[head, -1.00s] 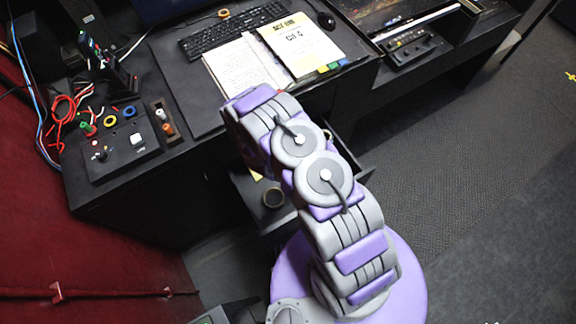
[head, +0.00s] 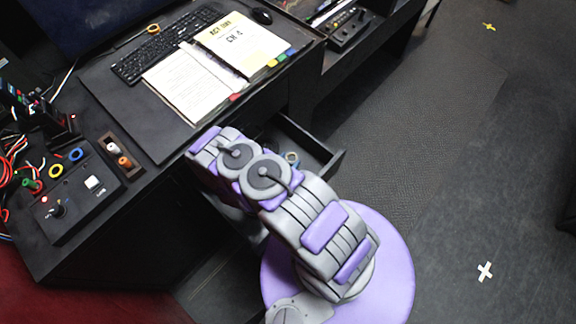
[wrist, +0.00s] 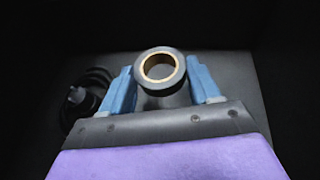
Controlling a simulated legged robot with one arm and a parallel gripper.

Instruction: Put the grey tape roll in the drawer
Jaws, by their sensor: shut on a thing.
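The grey tape roll (wrist: 166,86) shows in the wrist view, a dark ring with a tan inner core. My gripper (wrist: 162,78) has its two blue fingers on either side of the roll and is shut on it. In the head view my arm hides the gripper and the held roll. An open drawer (head: 335,161) juts from the desk just right of my arm. A small round item (head: 292,157) shows in it, too small to name.
A black coiled cable with a plug (wrist: 77,99) lies left of the gripper. The black desk (head: 150,100) carries a keyboard (head: 165,45), an open notebook (head: 187,85) and a control box (head: 75,195). A lower dark compartment (head: 215,285) shows beside my base.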

